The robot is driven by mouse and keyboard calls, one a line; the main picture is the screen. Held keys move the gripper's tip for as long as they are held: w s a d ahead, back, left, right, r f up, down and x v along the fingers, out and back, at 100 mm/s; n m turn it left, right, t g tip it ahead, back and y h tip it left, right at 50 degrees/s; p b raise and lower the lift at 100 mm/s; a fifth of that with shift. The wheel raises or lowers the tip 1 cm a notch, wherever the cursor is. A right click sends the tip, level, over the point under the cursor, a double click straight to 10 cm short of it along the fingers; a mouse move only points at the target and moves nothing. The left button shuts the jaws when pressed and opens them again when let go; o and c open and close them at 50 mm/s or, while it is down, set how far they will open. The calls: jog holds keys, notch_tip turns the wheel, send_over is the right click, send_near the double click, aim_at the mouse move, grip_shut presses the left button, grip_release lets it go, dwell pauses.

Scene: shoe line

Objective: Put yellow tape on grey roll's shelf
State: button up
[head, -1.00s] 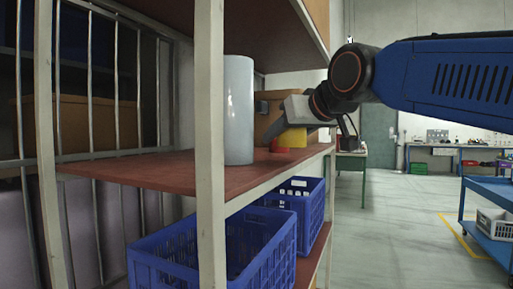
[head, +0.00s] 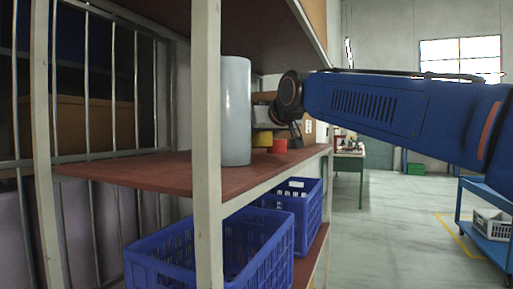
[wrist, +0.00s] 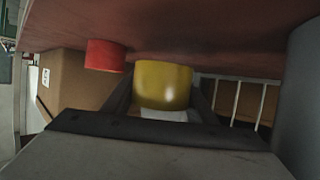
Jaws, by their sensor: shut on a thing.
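The tall pale grey roll (head: 236,110) stands upright on the reddish-brown middle shelf (head: 150,172). It also shows at the right edge of the wrist view (wrist: 302,95). The yellow tape (head: 262,139) is just right of the roll, at shelf height. In the wrist view the yellow tape (wrist: 163,80) sits between the two dark fingers of my gripper (wrist: 163,100), which is shut on it. I cannot tell whether the tape touches the shelf. The roll hides part of my gripper in the head view.
A red tape (head: 279,146) stands on the shelf beside the yellow one. A cardboard box (wrist: 78,78) is behind. Blue crates (head: 215,250) fill the lower shelf. A white rack post (head: 207,150) stands in front. The shelf left of the roll is bare.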

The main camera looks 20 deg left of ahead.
aim_at(266, 138)
jog(key=shift+f, duration=1.5)
jog(key=shift+f, duration=0.1)
jog(key=o, duration=1.1)
jog(key=shift+s+d, duration=0.1)
jog(key=shift+s, duration=0.05)
jog(key=v, duration=1.1)
jog(key=shift+s+d+r, duration=0.2)
jog(key=shift+r, duration=0.15)
jog(key=shift+s+d, duration=0.1)
